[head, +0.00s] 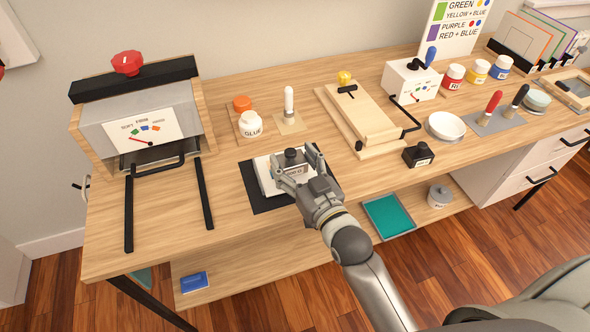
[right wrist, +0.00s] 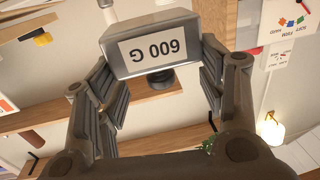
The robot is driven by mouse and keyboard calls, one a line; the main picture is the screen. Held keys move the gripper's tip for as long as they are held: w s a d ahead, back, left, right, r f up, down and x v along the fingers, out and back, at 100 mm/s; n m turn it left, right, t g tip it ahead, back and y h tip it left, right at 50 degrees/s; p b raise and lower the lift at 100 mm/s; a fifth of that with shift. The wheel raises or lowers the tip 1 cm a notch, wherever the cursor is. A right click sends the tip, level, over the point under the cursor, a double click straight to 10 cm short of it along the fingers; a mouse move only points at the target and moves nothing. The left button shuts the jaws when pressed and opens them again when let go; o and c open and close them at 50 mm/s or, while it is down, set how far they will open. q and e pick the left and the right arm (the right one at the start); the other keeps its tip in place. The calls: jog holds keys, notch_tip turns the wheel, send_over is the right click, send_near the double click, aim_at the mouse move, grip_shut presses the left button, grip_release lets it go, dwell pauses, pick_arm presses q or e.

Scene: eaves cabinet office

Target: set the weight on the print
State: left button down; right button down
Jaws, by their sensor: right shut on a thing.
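My right gripper (head: 294,160) is shut on a grey block weight with a dark knob (head: 291,153). In the right wrist view the weight (right wrist: 152,35) sits between the two fingers, its white "600 G" label upside down in the picture. In the head view the weight is over a white sheet, the print (head: 264,181), which lies on a black mat (head: 259,199). The fingers and weight hide part of the sheet. I cannot tell whether the weight's underside touches it. My left gripper is not in view.
A glue jar (head: 250,124) and white-handled tool (head: 289,102) stand behind the mat. A press with a dial (head: 148,122) stands left.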

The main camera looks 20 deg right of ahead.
aim_at(296, 172)
jog(key=shift+f, duration=1.25)
jog(key=shift+f, duration=0.15)
jog(key=shift+c, duration=1.6)
grip_release()
jog(key=shift+s+f, duration=0.1)
jog(key=shift+r, duration=0.25)
jog(key=shift+s+d+f, duration=0.1)
jog(key=shift+s+f, duration=0.05)
jog(key=shift+s, duration=0.15)
jog(key=s+d+b, duration=0.1)
jog(key=s, duration=1)
jog(key=shift+d, duration=0.4)
